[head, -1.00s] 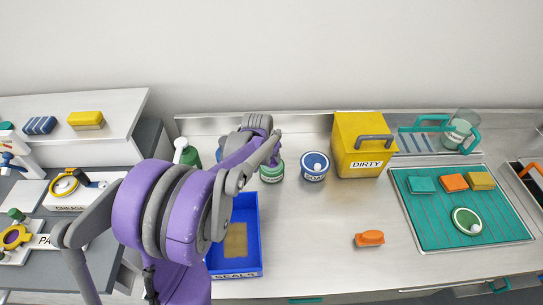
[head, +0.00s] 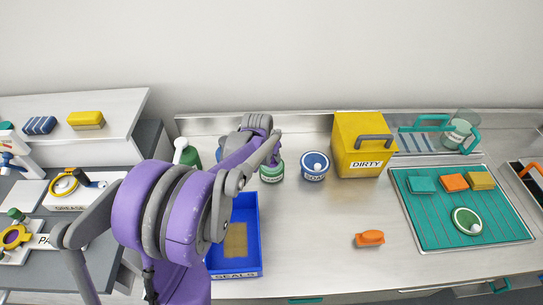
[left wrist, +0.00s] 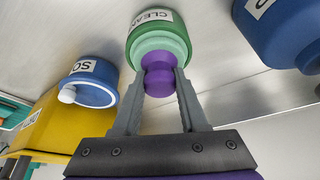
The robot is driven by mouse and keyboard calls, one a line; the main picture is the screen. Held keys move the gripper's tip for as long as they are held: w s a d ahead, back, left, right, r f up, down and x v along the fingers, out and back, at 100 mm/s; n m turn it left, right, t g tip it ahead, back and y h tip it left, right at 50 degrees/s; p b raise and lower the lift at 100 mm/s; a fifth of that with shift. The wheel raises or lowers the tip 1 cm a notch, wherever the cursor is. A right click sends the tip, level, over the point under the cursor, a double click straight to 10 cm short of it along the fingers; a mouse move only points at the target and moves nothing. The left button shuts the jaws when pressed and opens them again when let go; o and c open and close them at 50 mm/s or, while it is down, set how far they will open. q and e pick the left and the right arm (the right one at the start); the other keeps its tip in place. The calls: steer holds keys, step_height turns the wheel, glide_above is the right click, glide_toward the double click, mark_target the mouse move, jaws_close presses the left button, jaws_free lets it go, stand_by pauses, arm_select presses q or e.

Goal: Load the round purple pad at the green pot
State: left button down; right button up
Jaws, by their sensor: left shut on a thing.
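The green pot (head: 272,173) stands on the steel counter left of a blue pot. It is also in the left wrist view (left wrist: 137,36), with a partly visible white label. My left gripper (left wrist: 158,80) is shut on the purple pad (left wrist: 159,84), with one finger on each side of its narrow part. The pad's far end meets the green pot's pale green rim; how far it goes in cannot be told.
A blue pot (head: 314,168) and the yellow DIRTY box (head: 356,150) stand to the right. A blue SEALS tray (head: 252,222) lies in front. The counter between tray and brush is clear.

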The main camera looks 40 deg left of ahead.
arm_select(q)
steer(key=shift+r+p, duration=1.9)
steer(key=shift+r, duration=1.6)
arm_select(e)
steer(key=r, duration=0.1)
steer(key=w+r, duration=0.1)
steer(key=r, duration=0.3)
steer(key=shift+w, duration=0.4)
arm_select(q)
steer(key=shift+f, duration=0.15)
arm_select(e)
steer(key=shift+s, duration=0.1)
